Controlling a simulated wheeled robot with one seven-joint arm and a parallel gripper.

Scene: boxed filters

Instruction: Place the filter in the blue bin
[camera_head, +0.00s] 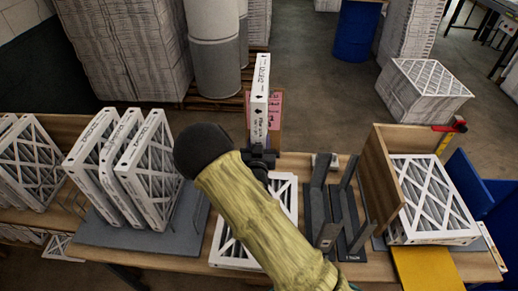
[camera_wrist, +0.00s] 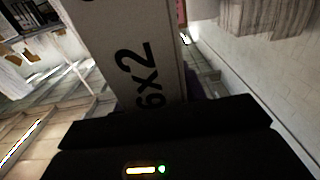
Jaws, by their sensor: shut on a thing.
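My gripper (camera_head: 260,156) is shut on a white-edged boxed filter (camera_head: 260,92). The filter stands upright above the gripper, narrow edge towards the head camera, with black print and arrows on it. In the wrist view the filter's pale edge (camera_wrist: 122,45) with large black "6x2" print rises from the dark gripper (camera_wrist: 165,115); the fingertips are not clear there. The blue bin (camera_head: 466,182) is partly visible at the right edge, beyond the table end. Its inside is mostly hidden by the filters and wooden divider in front of it.
Several filters (camera_head: 128,165) stand on a grey rack at left. One filter (camera_head: 284,190) lies on the table behind my arm. Dark upright brackets (camera_head: 318,205) and a wooden divider (camera_head: 380,180) stand between my gripper and the bin. More filters (camera_head: 432,200) lie at right. A blue barrel (camera_head: 357,30) stands far back.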

